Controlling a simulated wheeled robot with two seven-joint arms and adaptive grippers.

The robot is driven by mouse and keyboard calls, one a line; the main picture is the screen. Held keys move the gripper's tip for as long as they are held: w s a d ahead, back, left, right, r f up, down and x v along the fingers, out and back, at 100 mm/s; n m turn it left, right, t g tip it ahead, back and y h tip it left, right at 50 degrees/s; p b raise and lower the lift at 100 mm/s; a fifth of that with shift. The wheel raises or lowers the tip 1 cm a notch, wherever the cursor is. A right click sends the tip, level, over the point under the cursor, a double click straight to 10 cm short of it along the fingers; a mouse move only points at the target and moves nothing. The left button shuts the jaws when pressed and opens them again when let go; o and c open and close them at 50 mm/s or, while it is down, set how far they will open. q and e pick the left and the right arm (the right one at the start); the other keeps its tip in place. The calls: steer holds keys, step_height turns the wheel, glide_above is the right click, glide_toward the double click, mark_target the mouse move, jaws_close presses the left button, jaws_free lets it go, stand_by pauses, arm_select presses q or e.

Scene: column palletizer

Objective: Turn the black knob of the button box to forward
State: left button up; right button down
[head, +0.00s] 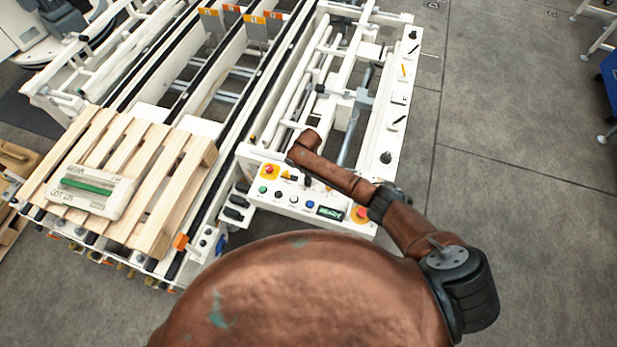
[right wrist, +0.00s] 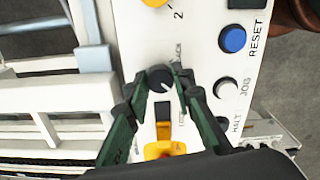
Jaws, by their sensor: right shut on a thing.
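The button box (head: 275,204) is a white panel on the conveyor's near end, with coloured buttons and a small display. In the right wrist view its black knob (right wrist: 159,79) is round with a white pointer mark that points to the lower right of the picture. A label that seems to read BACK stands beside it, partly covered. My right gripper (right wrist: 161,77) is shut on the knob, one fingertip on each side. My left gripper is in neither view.
Near the knob are a yellow-and-black switch (right wrist: 163,122), a white JOG button (right wrist: 226,89) and a blue RESET button (right wrist: 232,39). A wooden pallet (head: 160,160) with a bag (head: 90,190) lies left.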

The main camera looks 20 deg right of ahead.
steer(key=c, duration=1.7)
jaws_free()
steer(key=shift+o, duration=0.2)
steer(key=shift+r, duration=0.1)
step_height(320, 180, up, 12)
